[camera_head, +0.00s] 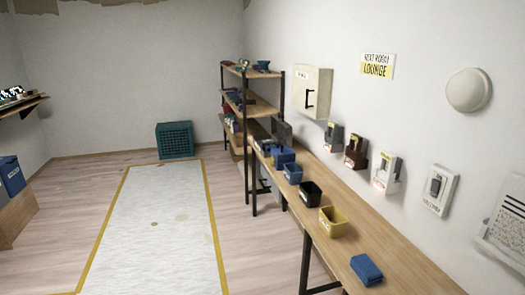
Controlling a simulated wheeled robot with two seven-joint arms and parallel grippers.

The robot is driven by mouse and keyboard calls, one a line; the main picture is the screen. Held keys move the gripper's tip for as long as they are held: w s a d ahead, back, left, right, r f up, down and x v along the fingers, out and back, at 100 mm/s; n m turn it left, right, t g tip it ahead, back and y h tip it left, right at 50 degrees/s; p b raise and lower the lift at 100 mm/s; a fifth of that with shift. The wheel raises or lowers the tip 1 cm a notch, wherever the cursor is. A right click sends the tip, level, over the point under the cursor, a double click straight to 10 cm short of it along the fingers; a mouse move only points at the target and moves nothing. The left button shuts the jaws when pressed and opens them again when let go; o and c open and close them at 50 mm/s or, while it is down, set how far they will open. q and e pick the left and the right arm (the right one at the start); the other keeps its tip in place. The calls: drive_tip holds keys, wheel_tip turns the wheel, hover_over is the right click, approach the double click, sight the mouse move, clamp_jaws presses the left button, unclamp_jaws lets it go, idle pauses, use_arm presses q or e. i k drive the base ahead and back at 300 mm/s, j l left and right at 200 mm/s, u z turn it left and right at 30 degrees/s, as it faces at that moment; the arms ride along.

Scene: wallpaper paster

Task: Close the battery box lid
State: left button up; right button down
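I cannot tell which thing is the battery box. A beige wall box (318,82) with a black handle hangs above the wooden bench (405,262); its front looks closed. Several small units hang lower on the wall: a grey one (333,137), a brown one (356,150) and a white one (387,172). A small blue box (366,269) sits on the bench's near end; its details are too small to tell. Neither of my grippers shows in the head view.
A yellow bin (332,222), a black bin (311,194) and blue bins line the bench's left edge. A shelf rack (252,105) stands behind. A teal crate (175,140) is by the far wall. The pale floor mat (158,225) is clear.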

sight(281, 130)
drive_tip(key=i+j+u, duration=0.1)
drive_tip(key=i+u, duration=0.35)
drive_tip(key=i, duration=1.7)
